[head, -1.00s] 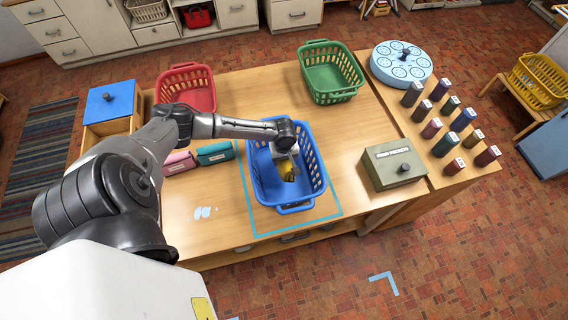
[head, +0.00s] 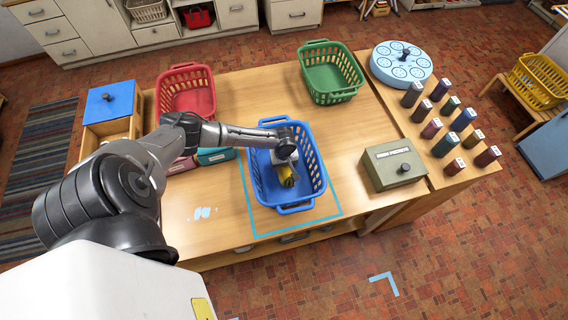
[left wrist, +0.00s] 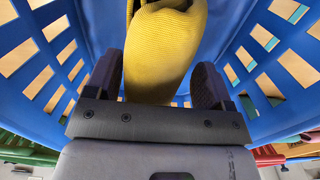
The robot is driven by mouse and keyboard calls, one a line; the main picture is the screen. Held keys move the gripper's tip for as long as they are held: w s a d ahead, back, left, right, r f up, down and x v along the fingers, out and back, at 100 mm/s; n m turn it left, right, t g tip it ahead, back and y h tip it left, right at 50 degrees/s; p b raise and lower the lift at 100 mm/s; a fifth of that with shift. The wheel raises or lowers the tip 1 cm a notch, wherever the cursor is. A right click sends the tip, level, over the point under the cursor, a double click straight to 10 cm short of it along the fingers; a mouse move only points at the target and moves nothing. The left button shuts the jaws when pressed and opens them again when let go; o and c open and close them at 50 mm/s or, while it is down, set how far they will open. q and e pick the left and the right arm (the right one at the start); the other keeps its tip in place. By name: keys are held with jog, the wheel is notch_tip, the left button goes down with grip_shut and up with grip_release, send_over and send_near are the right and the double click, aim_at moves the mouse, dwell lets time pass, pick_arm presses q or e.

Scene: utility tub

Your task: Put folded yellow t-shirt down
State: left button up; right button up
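The folded yellow t-shirt (head: 289,179) is inside the blue basket (head: 295,208), low between its walls. My left gripper (head: 286,172) reaches down into the basket from above. Whether the t-shirt touches the basket floor cannot be told. My right gripper is not in view.
A red basket (head: 186,66) and a green basket (head: 330,97) stand behind on the wooden table. A grey-green box (head: 393,185) is to the right, with several small bottles beyond it. Teal tape (head: 245,205) frames the blue basket. Table room is clear between basket and box.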

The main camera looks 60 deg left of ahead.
pick_arm(q)
jog(key=shift+o, duration=0.7)
notch_tip(320, 180, up, 12)
jog(key=shift+f, duration=0.2)
jog(key=s+d+f+m, duration=0.1)
jog(key=s+d+m, duration=0.1)
jog(key=d, duration=0.4)
jog(key=s+d+m+h, duration=0.1)
jog(key=s+d+m, duration=0.1)
jog(key=d+m, duration=0.2)
jog(key=s+d+f+m+t, duration=0.1)
jog(key=s+d+m, duration=0.2)
jog(key=d, duration=0.5)
jog(key=shift+s+d+f+m+h, duration=0.1)
jog(key=shift+d+f+m+h, duration=0.05)
jog(key=shift+f+m+h, duration=0.2)
jog(key=s+d+r+m+t+y, duration=0.1)
jog(key=s+d+r+m, duration=0.4)
jog(key=s, duration=0.5)
notch_tip(320, 180, up, 3)
jog(key=shift+s+d+f+m+t, duration=0.2)
jog(key=shift+m+t, duration=0.6)
jog(key=shift+m, duration=0.35)
